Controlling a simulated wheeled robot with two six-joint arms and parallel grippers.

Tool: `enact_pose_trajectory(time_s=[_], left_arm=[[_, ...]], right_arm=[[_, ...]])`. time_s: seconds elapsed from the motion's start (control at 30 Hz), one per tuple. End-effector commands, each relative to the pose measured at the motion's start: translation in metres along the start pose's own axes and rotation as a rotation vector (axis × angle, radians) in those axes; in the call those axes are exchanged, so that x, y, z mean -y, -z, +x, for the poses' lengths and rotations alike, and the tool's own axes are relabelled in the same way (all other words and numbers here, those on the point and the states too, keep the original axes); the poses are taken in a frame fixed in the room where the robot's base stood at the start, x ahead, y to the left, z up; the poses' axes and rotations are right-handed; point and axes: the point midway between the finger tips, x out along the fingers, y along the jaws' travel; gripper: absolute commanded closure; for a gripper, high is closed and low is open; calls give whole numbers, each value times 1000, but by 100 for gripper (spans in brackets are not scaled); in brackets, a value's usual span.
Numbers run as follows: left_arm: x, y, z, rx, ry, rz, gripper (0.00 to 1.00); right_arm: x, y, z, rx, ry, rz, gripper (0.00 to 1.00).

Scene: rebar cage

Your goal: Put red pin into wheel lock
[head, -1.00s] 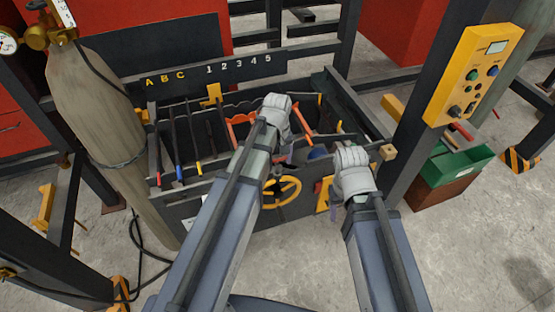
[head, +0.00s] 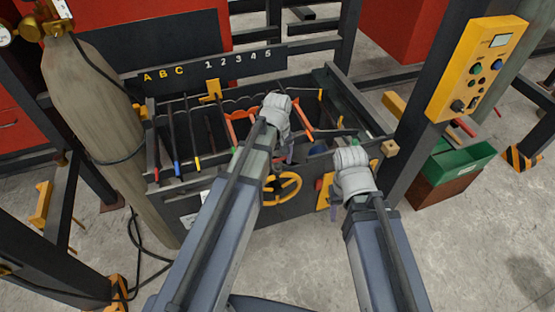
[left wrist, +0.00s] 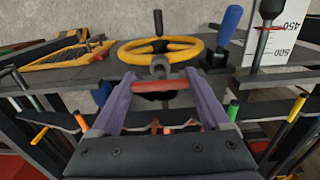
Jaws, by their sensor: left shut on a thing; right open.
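My left gripper (left wrist: 157,84) is shut on the red pin (left wrist: 172,85), which lies crosswise between its two purple fingers in the left wrist view. The yellow wheel (left wrist: 198,57) is just beyond the pin there. A grey knob-like part (left wrist: 159,66) shows between pin and wheel; I cannot tell whether the pin touches it. In the head view the wheel (head: 296,184) is on the front panel, partly behind my left arm, and my left gripper (head: 284,153) is above it, its fingers mostly hidden. My right gripper (head: 337,197) is open beside the panel, fingers mostly hidden.
The dark rack (head: 235,208) holds several coloured-handled tools. A grey gas cylinder (head: 92,95) stands left, a yellow control box (head: 476,72) on a post at right. In the left wrist view a blue handle (left wrist: 230,20) rises beside the wheel.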

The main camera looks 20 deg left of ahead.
Motion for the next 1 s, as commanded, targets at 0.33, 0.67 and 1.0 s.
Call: enact_pose_trajectory(time_s=[0.33, 0.67, 1.0], left_arm=[[0, 0, 10, 0, 0, 0, 81], [0, 0, 18, 0, 0, 0, 81], [0, 0, 20, 0, 0, 0, 5]], right_arm=[[1, 1, 10, 0, 0, 0, 50], [2, 1, 17, 0, 0, 1, 50], [2, 1, 20, 0, 0, 1, 50]])
